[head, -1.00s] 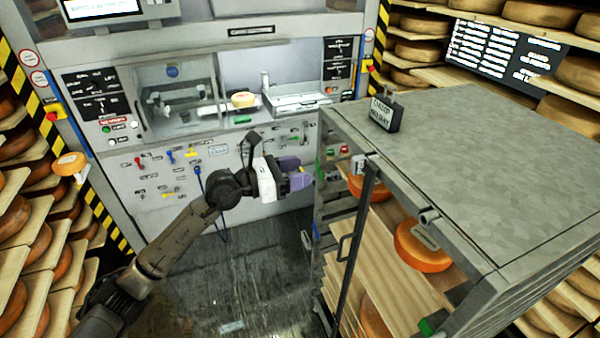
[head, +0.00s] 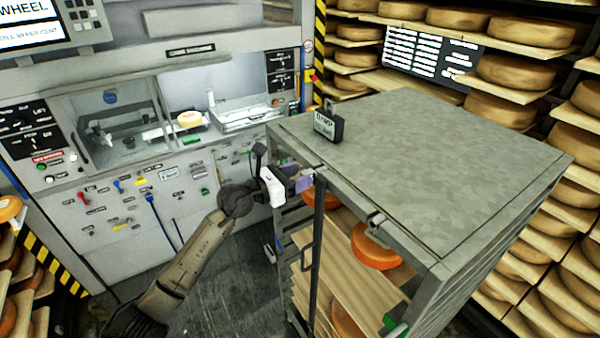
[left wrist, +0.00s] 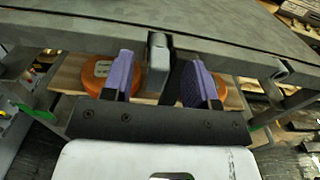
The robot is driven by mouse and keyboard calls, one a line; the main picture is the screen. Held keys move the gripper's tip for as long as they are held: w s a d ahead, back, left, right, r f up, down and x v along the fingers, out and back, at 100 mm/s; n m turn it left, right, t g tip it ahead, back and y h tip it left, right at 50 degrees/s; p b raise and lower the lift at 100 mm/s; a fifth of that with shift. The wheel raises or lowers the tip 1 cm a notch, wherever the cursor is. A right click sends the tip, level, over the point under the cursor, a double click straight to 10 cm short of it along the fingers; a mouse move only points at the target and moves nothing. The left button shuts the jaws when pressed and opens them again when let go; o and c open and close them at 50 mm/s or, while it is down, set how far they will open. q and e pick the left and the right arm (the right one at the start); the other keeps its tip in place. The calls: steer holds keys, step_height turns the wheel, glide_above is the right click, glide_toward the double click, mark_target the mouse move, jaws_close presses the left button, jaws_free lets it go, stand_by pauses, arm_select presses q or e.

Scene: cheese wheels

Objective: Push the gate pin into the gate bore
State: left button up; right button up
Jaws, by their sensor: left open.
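The cart (head: 430,140) has an upright dark gate bar (head: 318,225) at its near left side. A small grey fitting, perhaps the gate pin's block, sits below the top edge; it shows clearly in the left wrist view (left wrist: 159,55). My left gripper (head: 302,182) has purple fingers and is open. In the left wrist view its fingers (left wrist: 161,72) stand left and right of the grey fitting, with gaps on both sides. A second grey fitting (head: 376,219) is farther along the top edge. I cannot make out the bore. My right gripper is out of view.
Orange cheese wheels (head: 375,246) lie on boards inside the cart. The machine panel (head: 120,210) is behind my left arm. Cheese shelves line the right. Dark floor shows left of the cart.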

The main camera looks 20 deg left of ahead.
arm_select(q)
steer(key=shift+w+d, duration=0.35)
steer(key=c, duration=0.9)
jaws_close()
steer(key=o, duration=0.9)
jaws_free()
